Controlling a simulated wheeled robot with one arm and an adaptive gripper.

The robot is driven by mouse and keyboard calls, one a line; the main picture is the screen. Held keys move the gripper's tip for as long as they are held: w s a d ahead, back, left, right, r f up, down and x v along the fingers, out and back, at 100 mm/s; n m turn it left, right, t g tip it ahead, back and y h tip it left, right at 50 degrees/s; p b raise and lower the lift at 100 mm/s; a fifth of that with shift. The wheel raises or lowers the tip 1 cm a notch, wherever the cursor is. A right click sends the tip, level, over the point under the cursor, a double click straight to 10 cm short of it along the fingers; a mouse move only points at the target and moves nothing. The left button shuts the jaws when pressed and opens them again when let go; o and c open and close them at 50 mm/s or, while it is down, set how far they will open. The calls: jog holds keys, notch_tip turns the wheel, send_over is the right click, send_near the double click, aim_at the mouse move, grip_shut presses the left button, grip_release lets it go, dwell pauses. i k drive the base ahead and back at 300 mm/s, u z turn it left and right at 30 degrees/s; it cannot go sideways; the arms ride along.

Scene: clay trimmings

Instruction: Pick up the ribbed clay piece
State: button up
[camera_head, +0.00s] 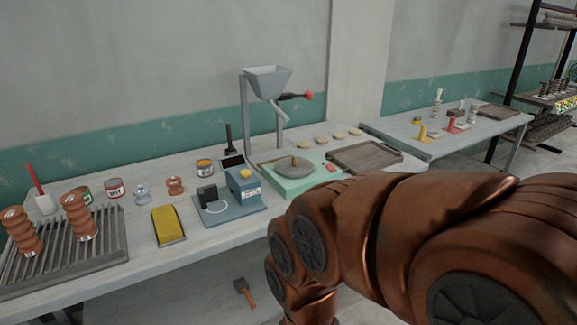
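Two tall reddish-brown ribbed pieces stand on the slatted grey rack (68,262) at the left end of the long table: one at the far left (24,232) and one to its right (79,217). Each has a pale mark on top. A smaller brown ribbed piece (175,186) stands alone on the table behind the yellow pad. I cannot tell which of them is the clay piece meant. My copper-coloured arm crosses the lower right of the view and runs out at the bottom. My gripper is not in view.
On the table (150,257) are a yellow pad (167,226), a blue device (245,188), a green base with a grey disc (295,168), a hopper (267,79), several cans and a wooden tray (364,156). A hammer (244,291) lies below. The table's front strip is clear.

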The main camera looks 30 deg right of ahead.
aim_at(73, 202)
jog(key=z, duration=0.45)
jog(key=k, duration=0.55)
jog(key=u, duration=0.55)
jog(key=i, duration=0.75)
jog(key=u, duration=1.25)
jog(key=i, duration=0.45)
jog(key=u, duration=0.5)
